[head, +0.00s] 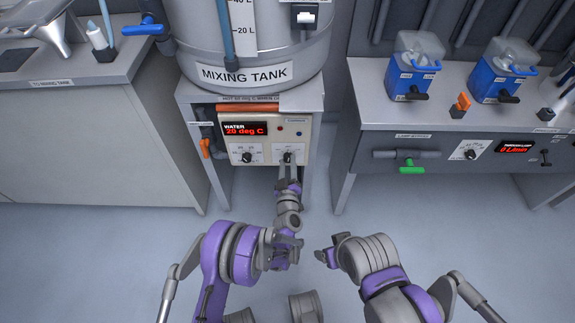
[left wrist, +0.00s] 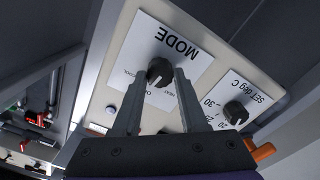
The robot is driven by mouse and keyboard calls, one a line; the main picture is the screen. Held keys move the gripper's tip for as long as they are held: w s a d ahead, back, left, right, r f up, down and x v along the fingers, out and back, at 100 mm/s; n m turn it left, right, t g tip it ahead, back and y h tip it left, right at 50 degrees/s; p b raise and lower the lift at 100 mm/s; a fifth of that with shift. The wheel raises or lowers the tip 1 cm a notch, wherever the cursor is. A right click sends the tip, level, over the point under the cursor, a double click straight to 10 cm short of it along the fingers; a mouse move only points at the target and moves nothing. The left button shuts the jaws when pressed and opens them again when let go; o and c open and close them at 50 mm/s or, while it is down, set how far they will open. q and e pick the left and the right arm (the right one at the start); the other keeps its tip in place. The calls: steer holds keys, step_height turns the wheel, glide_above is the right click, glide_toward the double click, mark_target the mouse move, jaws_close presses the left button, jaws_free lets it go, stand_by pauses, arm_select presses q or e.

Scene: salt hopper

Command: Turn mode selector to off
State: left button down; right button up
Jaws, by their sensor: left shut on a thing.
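The mode selector (head: 287,158) is a black knob on the right of the cream control panel (head: 265,113) below the mixing tank. In the left wrist view the knob (left wrist: 160,72) sits on a white plate marked MODE (left wrist: 175,42), with smaller labels partly hidden by the fingers. My left gripper (head: 289,166) reaches up to the panel and is shut on the mode selector; its two fingers (left wrist: 161,95) lie on either side of the knob. My right gripper (head: 324,257) hangs low, away from the panel, and its jaws are too small to read.
The set deg C knob (left wrist: 235,112) is beside the mode plate. The display (head: 245,129) reads WATER 20 deg C. An orange valve handle (head: 206,148) is at the panel's left. A bench with blue containers (head: 408,80) stands right. Floor between benches is clear.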

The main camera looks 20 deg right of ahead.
arm_select(q)
steer(key=shift+n, duration=0.9)
steer(key=shift+b, duration=0.3)
steer(key=shift+c, duration=2.2)
jaws_free()
steer(key=b+v, duration=0.2)
steer(key=v, duration=0.9)
